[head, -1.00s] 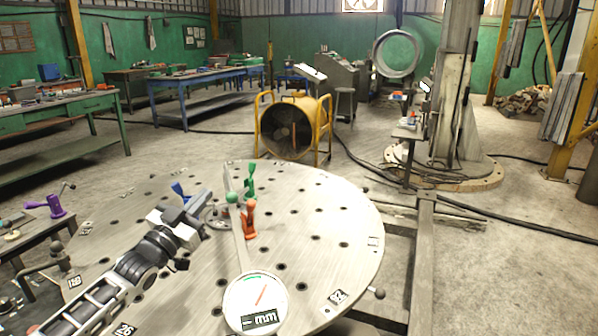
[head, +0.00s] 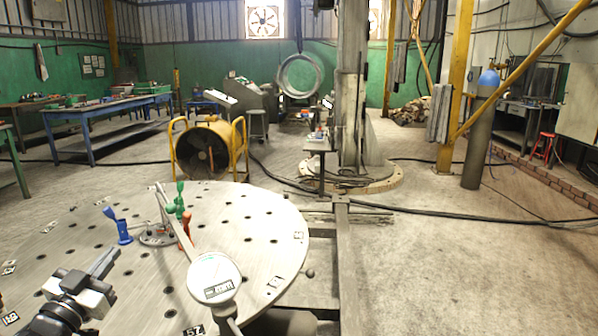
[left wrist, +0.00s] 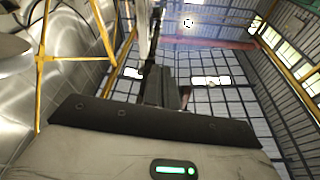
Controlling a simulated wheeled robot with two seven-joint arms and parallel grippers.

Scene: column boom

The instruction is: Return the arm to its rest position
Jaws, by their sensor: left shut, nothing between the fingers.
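My left gripper (head: 106,262) is in the lower left of the head view, over the near left part of the round perforated table (head: 262,225). Its fingers are shut with nothing between them. In the left wrist view the dark fingers (left wrist: 165,88) point up the picture, with roof and wall panels behind them. A blue clamp (head: 118,228) stands on the table just beyond the fingertips, apart from them. My right gripper is not in view.
A green clamp (head: 179,200) and a red clamp (head: 186,235) stand near the table's middle. Open floor lies to the right.

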